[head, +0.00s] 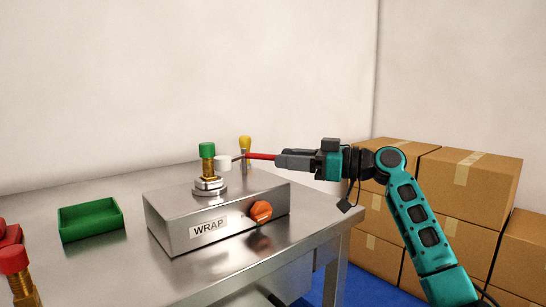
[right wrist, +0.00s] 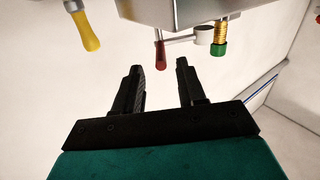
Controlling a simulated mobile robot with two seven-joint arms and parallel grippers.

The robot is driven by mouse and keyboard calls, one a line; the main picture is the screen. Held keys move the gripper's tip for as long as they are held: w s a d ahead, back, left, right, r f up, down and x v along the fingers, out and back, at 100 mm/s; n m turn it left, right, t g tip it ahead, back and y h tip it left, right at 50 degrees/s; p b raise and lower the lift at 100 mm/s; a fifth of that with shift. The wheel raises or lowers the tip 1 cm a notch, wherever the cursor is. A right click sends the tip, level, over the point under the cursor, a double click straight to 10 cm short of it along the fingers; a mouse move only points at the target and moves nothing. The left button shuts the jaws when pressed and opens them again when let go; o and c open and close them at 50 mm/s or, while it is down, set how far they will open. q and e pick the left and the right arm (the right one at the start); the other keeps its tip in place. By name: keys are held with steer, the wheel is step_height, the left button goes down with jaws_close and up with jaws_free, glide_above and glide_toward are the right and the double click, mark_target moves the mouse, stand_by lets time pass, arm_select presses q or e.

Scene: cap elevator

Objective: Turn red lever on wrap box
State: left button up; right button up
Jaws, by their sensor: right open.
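The wrap box (head: 175,237) is a metal box labelled WRAP on the steel table. Its red lever (head: 262,156) sticks out to the right above the box top, beside a white cylinder (head: 223,162). My right gripper (head: 279,158) is level with the lever, at its outer end. In the right wrist view, the right gripper (right wrist: 158,67) is open, and the red lever's tip (right wrist: 160,56) appears at the gap between its fingertips, with space on both sides. Whether the tip is inside the jaws is unclear. My left gripper is not in view.
A green-capped brass valve (head: 207,165) stands on the box, with a yellow handle (head: 245,143) behind. An orange knob (head: 261,211) is on the box front. A green tray (head: 90,218) and red-capped valve (head: 17,270) are at left. Cardboard boxes (head: 460,170) are stacked at right.

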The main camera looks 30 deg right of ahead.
steer(key=v, duration=0.7)
steer(key=shift+s+d, duration=0.3)
steer(key=shift+s, duration=0.05)
